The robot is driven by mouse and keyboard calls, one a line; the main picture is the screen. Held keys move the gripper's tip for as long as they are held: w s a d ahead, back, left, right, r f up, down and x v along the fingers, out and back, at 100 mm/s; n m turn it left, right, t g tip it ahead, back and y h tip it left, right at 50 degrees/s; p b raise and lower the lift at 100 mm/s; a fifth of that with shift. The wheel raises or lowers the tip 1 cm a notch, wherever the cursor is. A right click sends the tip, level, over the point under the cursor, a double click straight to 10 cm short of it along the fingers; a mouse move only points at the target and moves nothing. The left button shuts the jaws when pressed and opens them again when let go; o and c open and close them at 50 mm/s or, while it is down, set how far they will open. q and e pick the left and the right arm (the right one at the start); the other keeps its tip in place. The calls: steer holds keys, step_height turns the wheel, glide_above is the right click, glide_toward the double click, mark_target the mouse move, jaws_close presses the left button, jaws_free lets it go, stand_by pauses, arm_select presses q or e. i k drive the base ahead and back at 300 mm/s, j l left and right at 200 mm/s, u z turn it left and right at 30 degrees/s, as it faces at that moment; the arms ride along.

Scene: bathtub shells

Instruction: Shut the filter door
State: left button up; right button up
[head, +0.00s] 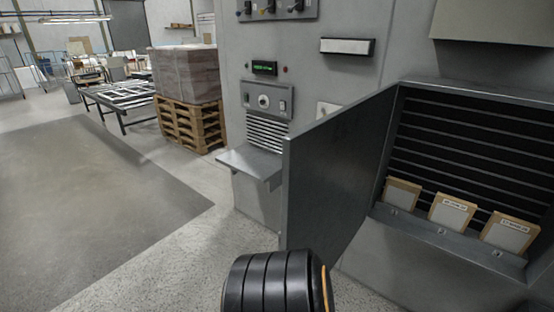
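The filter door (335,172) is a flat dark grey panel. It stands wide open, swung out from the left side of the filter compartment (470,134) in the grey machine. Its free edge faces left and towards me. Inside the compartment are dark horizontal slats, with several pale filters in tan frames (452,214) leaning in a row along the bottom ledge. A black ribbed part of my own arm (270,283) shows at the bottom, below the door; I cannot tell which arm. Neither gripper is in view.
A small grey shelf (250,163) juts from the machine left of the door, below a vent and control panel (266,101). A wooden pallet with a wrapped load (187,76) and a roller table (118,97) stand further left. The floor at left is clear.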

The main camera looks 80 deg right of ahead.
mark_target(330, 164)
steer(key=i+l+z, duration=0.1)
steer(key=i+z, duration=0.15)
steer(key=z, duration=0.2)
steer(key=i+z, duration=0.2)
steer(key=z, duration=0.25)
steer(key=i+j+z, duration=0.1)
steer(key=i+z, duration=0.15)
steer(key=z, duration=0.2)
steer(key=i+j+z, duration=0.15)
steer(key=z, duration=0.3)
steer(key=i+l+z, duration=0.1)
steer(key=z, duration=0.35)
steer(key=i+l+z, duration=0.1)
steer(key=z, duration=0.35)
steer(key=i+z, duration=0.2)
steer(key=z, duration=0.3)
steer(key=i+j+z, duration=0.1)
steer(key=z, duration=0.35)
steer(key=i+j+z, duration=0.1)
steer(key=z, duration=0.35)
steer(key=i+j+z, duration=0.15)
steer(key=z, duration=0.3)
steer(key=i+j, duration=0.05)
steer(key=i, duration=0.05)
